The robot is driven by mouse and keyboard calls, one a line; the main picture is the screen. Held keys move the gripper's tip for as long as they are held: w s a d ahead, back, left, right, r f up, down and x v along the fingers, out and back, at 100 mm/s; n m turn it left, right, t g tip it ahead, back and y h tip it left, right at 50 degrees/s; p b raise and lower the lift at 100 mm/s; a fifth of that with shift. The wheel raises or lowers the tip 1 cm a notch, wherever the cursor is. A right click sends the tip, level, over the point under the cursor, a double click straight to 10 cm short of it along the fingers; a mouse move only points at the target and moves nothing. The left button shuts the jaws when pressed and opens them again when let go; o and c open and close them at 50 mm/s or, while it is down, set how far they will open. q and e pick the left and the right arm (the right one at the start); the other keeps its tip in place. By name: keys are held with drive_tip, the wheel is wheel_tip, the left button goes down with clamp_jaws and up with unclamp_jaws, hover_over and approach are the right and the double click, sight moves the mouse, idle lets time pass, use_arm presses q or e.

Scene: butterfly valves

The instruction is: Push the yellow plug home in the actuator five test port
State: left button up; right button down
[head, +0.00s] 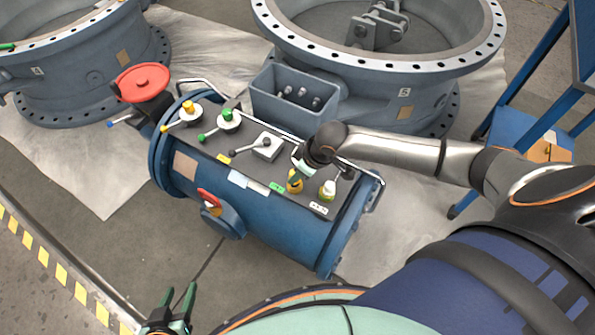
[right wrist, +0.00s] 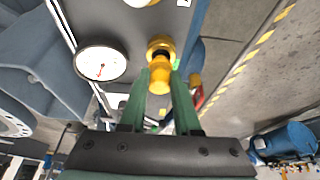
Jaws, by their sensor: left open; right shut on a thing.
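The yellow plug (right wrist: 160,82) is between the green fingertips of my right gripper (right wrist: 160,72); the gripper is shut on it. Its far end is at a brass-yellow port ring (right wrist: 160,42) on the dark panel, with a dark gap between them. How deep it sits cannot be told. In the head view the plug (head: 294,185) stands on the panel of the blue actuator (head: 270,225), and my right gripper (head: 299,173) reaches it from above, partly hidden by the wrist. My left gripper (head: 178,296) is open and empty at the bottom, away from the actuator.
A round white gauge (right wrist: 101,63) is beside the port. A grey bin (head: 293,98) and a flanged valve marked 5 (head: 405,92) are behind.

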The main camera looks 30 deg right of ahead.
drive_tip(key=shift+f+p, duration=0.35)
drive_tip(key=shift+f, duration=0.25)
idle(0.7)
drive_tip(key=shift+f, duration=0.5)
idle(0.9)
drive_tip(key=shift+c, duration=0.3)
unclamp_jaws()
idle(0.4)
